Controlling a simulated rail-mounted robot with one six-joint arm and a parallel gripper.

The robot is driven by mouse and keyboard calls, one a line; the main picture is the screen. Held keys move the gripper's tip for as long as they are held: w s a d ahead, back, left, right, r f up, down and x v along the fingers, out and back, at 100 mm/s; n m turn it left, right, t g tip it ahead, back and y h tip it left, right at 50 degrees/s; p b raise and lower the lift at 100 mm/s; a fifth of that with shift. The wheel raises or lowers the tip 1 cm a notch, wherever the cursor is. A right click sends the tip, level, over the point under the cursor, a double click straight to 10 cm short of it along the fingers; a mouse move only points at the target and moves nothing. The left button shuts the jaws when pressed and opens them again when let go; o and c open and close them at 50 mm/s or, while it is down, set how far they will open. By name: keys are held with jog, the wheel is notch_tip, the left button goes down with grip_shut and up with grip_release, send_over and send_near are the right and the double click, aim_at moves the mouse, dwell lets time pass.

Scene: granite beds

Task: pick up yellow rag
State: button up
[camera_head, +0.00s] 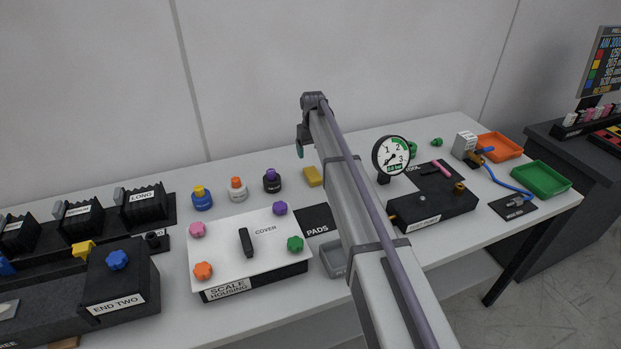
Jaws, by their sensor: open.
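A small yellow folded piece (313,177), which looks like the yellow rag, lies flat on the white table just behind the black PADS mat (316,220). My arm reaches from the bottom right up past its right side. My gripper (300,150) hangs at the arm's far end, above and a little left of the yellow piece in the picture. It is open and apart from it. The jaws are small here, and I cannot see anything between them.
The white scale housing (220,255) with coloured knobs stands at front left. Bottles with blue, orange and purple (271,181) parts stand left of the yellow piece. A dial gauge (391,156) and a black test port block (435,208) stand right. A grey tray (333,258) is partly hidden by my arm.

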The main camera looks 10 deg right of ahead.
aim_at(312, 173)
notch_tip(312, 173, down, 10)
jog(key=b, duration=0.9)
jog(key=shift+a+f, duration=0.1)
jog(key=shift+f, duration=0.15)
jog(key=shift+r, duration=0.25)
jog(key=c, duration=1)
notch_tip(312, 173, up, 10)
jog(key=p, duration=1)
jog(key=o, duration=0.3)
jog(key=shift+c, duration=1.1)
jog(key=shift+f+b, duration=4.7)
jog(key=shift+f, duration=0.15)
jog(key=o, duration=0.9)
